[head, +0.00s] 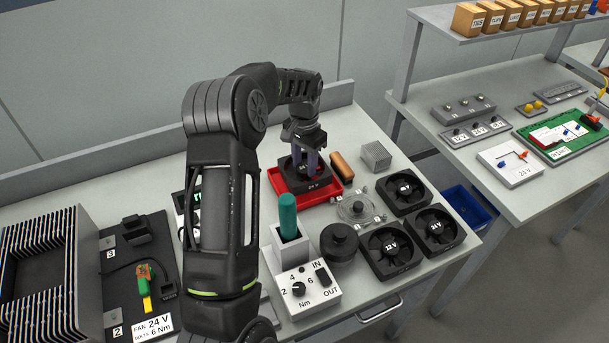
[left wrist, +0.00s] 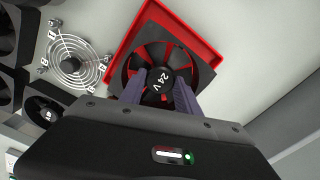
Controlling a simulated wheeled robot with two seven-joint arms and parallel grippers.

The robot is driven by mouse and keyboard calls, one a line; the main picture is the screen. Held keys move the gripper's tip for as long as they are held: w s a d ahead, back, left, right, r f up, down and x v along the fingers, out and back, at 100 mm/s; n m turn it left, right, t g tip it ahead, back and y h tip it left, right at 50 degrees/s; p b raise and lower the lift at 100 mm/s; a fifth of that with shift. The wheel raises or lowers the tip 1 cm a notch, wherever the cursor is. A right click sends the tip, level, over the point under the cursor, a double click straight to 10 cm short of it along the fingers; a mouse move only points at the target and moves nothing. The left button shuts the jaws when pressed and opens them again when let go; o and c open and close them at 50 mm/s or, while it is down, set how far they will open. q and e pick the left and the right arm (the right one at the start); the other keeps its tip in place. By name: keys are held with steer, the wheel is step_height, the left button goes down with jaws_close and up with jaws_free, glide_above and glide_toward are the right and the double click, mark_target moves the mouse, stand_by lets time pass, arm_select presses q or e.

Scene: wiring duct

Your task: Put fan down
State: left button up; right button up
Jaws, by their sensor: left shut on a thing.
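The black fan marked 24 V (head: 307,181) is at the red tray (head: 331,196) near the back of the bench. My left gripper (head: 308,163) points down and is shut on this fan. In the left wrist view the fan (left wrist: 162,79) lies between the two fingers of the left gripper (left wrist: 160,88), over the red tray (left wrist: 121,55), and sits turned relative to the tray's rim. I cannot tell whether the fan touches the tray floor. My right gripper is not in view.
Several other black fans (head: 390,247) stand at the right of the bench, near a round wire guard (head: 354,208). A torque box (head: 307,291) and a teal-handled tool (head: 288,217) are in front. A copper cylinder (head: 342,166) lies right of the tray. A finned enclosure (head: 45,265) stands left.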

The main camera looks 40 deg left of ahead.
mark_target(304, 167)
arm_select(q)
steer(key=shift+r, duration=0.1)
steer(key=shift+f+b, duration=1.1)
steer(key=shift+f, duration=0.8)
steer(key=shift+f, duration=0.15)
steer(key=o, duration=1.2)
step_height(304, 167, up, 6)
steer(key=p, duration=0.3)
steer(key=shift+p, duration=0.4)
step_height(304, 167, up, 6)
steer(key=shift+r, duration=0.2)
